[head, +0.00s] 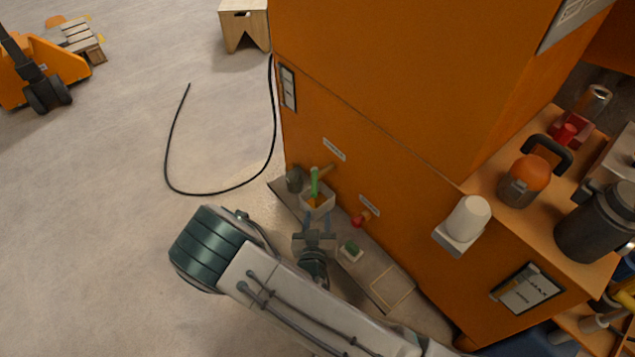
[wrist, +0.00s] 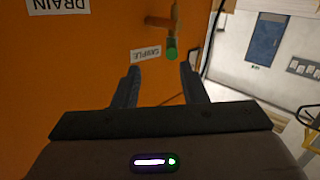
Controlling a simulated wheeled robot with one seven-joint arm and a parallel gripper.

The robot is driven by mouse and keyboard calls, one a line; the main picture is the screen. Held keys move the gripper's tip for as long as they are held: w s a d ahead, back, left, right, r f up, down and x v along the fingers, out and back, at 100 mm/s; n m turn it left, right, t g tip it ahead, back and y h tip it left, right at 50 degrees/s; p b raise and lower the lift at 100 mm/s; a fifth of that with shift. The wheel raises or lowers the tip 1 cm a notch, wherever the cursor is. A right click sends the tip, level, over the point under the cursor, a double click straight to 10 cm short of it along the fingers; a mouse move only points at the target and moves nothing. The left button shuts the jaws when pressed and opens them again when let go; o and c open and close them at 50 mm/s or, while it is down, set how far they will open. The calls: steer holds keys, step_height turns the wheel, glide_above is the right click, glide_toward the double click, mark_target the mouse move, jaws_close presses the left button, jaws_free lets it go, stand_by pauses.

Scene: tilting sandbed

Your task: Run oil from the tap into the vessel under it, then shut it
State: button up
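A brass tap (head: 326,171) with a green handle (head: 314,182) comes out of the orange cabinet below a small label. In the wrist view the green handle end (wrist: 171,50) shows beyond and between my fingers, by an upside-down "SAMPLE" label (wrist: 145,54). A pale square vessel (head: 319,206) stands on the ledge under this tap; something orange shows at it, and I cannot tell whether it is oil. A second tap with a red handle (head: 360,219) sits to the right. My gripper (head: 317,218) is open and empty, just short of the green-handled tap; it also shows in the wrist view (wrist: 161,80).
A grey cylinder (head: 294,180) stands left of the vessel. A small green item (head: 350,249) lies right on the ledge (head: 374,283). A white cup-like thing (head: 468,219) juts from the cabinet (head: 400,190). A black cable (head: 220,193) lies on open floor.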

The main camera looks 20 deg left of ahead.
steer(key=s+n+y, duration=0.1)
steer(key=b, duration=0.4)
glide_toward(315, 174)
steer(key=shift+t+y, duration=0.3)
steer(key=x, duration=0.2)
steer(key=f+x, duration=0.1)
steer(key=x, duration=0.4)
steer(key=shift+w+f, duration=0.1)
steer(key=shift+f, duration=0.2)
jaws_close()
